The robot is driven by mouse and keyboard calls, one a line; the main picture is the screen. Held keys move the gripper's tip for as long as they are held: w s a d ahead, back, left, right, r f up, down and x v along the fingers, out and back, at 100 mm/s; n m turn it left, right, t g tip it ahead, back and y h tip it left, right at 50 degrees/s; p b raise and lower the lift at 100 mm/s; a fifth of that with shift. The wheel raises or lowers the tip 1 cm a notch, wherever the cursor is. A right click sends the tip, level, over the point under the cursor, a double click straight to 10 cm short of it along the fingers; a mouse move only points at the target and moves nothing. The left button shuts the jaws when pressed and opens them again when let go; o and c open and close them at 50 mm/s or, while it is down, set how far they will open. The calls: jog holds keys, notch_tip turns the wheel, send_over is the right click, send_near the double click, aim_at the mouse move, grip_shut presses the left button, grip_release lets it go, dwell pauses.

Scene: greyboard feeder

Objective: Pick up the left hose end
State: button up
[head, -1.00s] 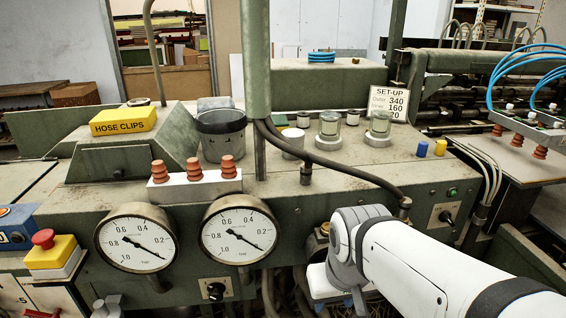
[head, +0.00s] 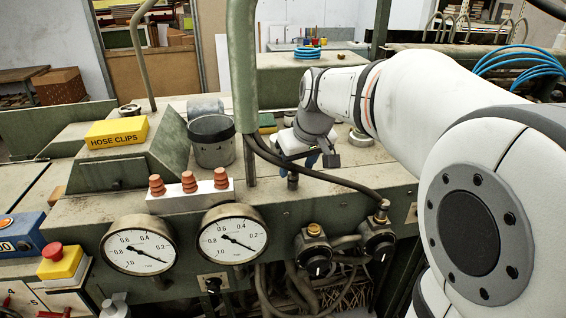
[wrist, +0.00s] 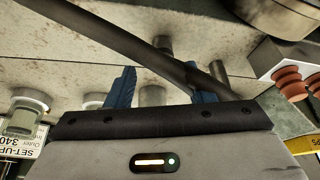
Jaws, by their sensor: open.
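Two black hoses come from the foot of the green column. A dark hose (wrist: 130,40) runs diagonally beyond the fingers and passes behind the one on the right. I cannot tell which hose it is.
The longer right hose (head: 345,187) runs to a fitting at the front right. A grey cup (head: 212,145), a yellow hose clips box (head: 117,132) and a white block (head: 189,196) with orange cones stand left of my gripper.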

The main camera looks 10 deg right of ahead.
aim_at(293, 175)
jog(key=p+x, duration=0.1)
jog(key=x, duration=0.3)
jog(key=shift+a+f, duration=0.1)
jog(key=shift+a, duration=0.1)
jog(key=shift+c, duration=0.2)
jog(key=c, duration=1)
notch_tip(293, 175, up, 10)
jog(key=shift+r+b, duration=0.1)
jog(key=shift+b, duration=0.6)
